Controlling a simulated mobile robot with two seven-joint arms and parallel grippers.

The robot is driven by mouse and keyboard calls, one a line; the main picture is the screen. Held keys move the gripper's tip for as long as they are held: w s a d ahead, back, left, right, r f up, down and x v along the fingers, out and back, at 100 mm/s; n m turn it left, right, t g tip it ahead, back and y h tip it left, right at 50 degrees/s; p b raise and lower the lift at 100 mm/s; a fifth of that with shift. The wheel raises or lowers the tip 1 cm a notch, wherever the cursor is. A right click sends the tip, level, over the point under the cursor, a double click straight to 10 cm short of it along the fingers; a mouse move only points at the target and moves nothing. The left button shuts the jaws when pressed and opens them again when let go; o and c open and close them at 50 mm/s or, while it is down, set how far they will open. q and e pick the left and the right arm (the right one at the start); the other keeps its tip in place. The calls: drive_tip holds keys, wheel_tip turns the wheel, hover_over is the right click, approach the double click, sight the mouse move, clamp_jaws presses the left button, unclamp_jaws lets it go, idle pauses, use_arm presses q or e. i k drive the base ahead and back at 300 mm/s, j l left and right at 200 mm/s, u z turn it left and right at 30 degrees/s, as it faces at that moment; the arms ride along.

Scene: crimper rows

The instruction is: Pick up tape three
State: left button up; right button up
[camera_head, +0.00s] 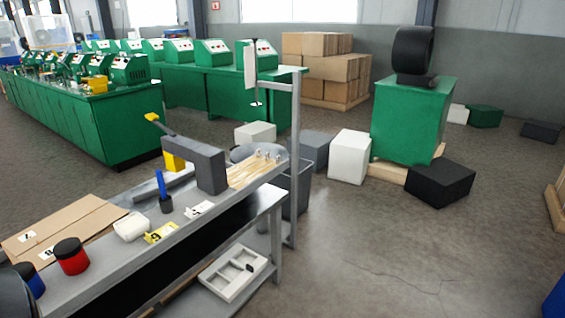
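No thing marked as tape three can be made out. On the grey workbench (97,283) stand a red cylinder with a black top (71,256) and a blue one with a black top (30,281); I cannot tell whether these are tapes. A dark rounded shape (12,298) is cut off at the lower left edge, and I cannot tell what it is. Neither of my grippers shows in the head view.
On the bench are a white block (132,226), a yellow card (160,232), a blue-handled tool (161,186) and a grey arch-shaped tool (211,165). Cardboard (66,226) lies behind. A white tray (232,273) is on the lower shelf.

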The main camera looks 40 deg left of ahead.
sight(251, 178)
drive_tip(key=i+u, duration=0.1)
drive_tip(key=i, duration=0.6)
drive_tip(key=i+l+u, duration=0.1)
drive_tip(key=i, duration=0.6)
drive_tip(key=i+l+u, duration=0.1)
drive_tip(key=i+u, duration=0.25)
drive_tip(key=i, duration=1.05)
drive_tip(key=i+z, duration=0.1)
drive_tip(key=z, duration=0.35)
drive_tip(key=i+z, duration=0.1)
drive_tip(key=z, duration=0.3)
drive_tip(key=j+z, duration=0.1)
drive_tip(key=z, duration=8.15)
drive_tip(key=l, duration=0.1)
